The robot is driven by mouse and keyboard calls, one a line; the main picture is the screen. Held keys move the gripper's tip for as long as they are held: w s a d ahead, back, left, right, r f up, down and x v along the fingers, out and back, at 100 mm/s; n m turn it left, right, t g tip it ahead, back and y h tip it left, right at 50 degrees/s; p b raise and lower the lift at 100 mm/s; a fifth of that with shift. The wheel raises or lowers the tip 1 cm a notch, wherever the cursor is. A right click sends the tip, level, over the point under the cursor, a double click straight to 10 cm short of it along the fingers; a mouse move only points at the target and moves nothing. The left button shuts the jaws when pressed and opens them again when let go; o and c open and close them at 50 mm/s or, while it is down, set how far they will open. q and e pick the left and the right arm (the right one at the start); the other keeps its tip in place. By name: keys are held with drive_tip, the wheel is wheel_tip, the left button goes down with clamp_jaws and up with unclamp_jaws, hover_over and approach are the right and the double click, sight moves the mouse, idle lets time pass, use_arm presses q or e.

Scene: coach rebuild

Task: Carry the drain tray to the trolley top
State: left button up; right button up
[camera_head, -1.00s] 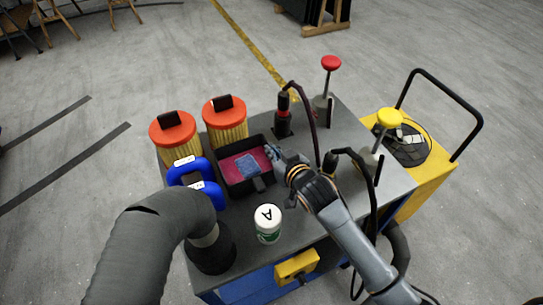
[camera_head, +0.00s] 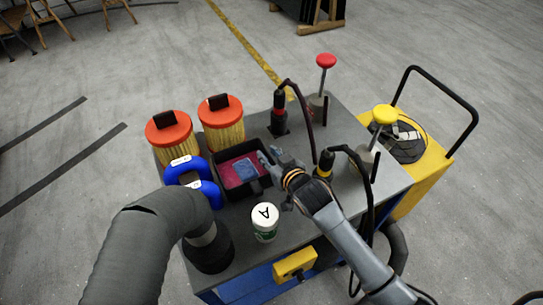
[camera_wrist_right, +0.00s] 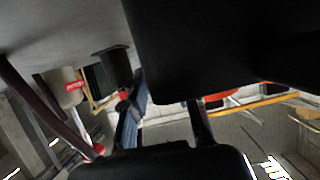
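The drain tray (camera_head: 265,184) is a black, square, open tray with a dark red inside and a blue-grey patch in it. It sits on the grey trolley top (camera_head: 310,234), in front of the orange-lidded filters. My right gripper (camera_head: 277,181) is at the tray's right side in the head view. Its fingers are spread, with nothing seen between them; whether one still touches the rim is unclear. The wrist view shows the two fingers (camera_wrist_right: 165,118) apart and no clear tray. My left gripper is not in view.
Red (camera_head: 326,61) and yellow (camera_head: 384,114) knobbed rods and black cables rise at the right. A thick grey hose (camera_head: 140,245) covers the front left.

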drive_tip(key=v, duration=1.2)
drive_tip(key=shift+b, duration=0.3)
drive_tip(key=shift+s, duration=0.1)
drive_tip(key=s+d+f+g+h, duration=0.1)
drive_tip(key=s+d+f, duration=0.1)
drive_tip(key=s+d+f+m+g+h, duration=0.1)
drive_tip(key=s+d, duration=0.1)
drive_tip(key=s, duration=0.1)
drive_tip(key=s+d+f+g+h, duration=0.1)
drive_tip(key=s+d+f, duration=0.1)
drive_tip(key=s+d, duration=0.1)
drive_tip(key=shift+s+d+f+m+g, duration=0.1)
drive_tip(key=shift+s+f+m+g, duration=0.05)
drive_tip(key=shift+f+m+g, duration=0.25)
drive_tip(key=s+d+f+g+h, duration=0.25)
drive_tip(key=s+d+g, duration=0.3)
drive_tip(key=s, duration=0.65)
wheel_tip(320, 180, down, 27)
drive_tip(key=s, duration=0.2)
drive_tip(key=s+d+f+g, duration=0.2)
drive_tip(key=s+d+f, duration=0.1)
drive_tip(key=s+f, duration=1.2)
drive_tip(key=shift+s+d+f, duration=0.15)
drive_tip(key=shift+s+f, duration=0.25)
drive_tip(key=shift+s, duration=0.25)
